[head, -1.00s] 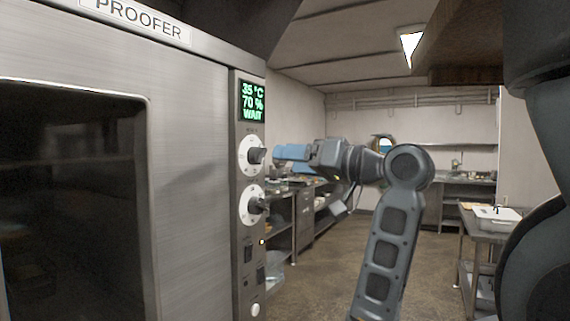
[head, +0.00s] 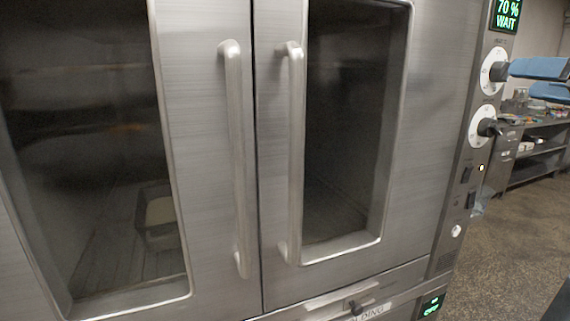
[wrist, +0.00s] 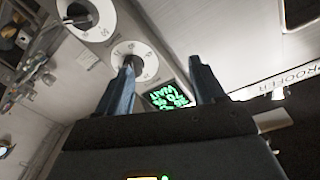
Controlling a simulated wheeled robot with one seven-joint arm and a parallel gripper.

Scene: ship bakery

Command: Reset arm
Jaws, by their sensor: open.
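My gripper (head: 522,80) is at the right edge of the head view, its blue fingers pointing left at the proofer's control panel. In the wrist view my gripper (wrist: 161,66) has its fingers spread apart with nothing between them. One finger overlaps the upper dial (wrist: 146,60) in that view. The upper dial's black knob (head: 499,71) appears right by a fingertip in the head view; I cannot tell whether they touch. The lower dial (head: 478,128) is below the fingers. The green display (wrist: 168,97) shows between the fingers in the wrist view.
The proofer's two glass doors, left (head: 207,190) and right (head: 425,120), are shut, with vertical handles. A pan (head: 158,212) sits inside behind the left glass. A steel counter (head: 540,135) stands beyond on the right, with open floor (head: 530,225) before it.

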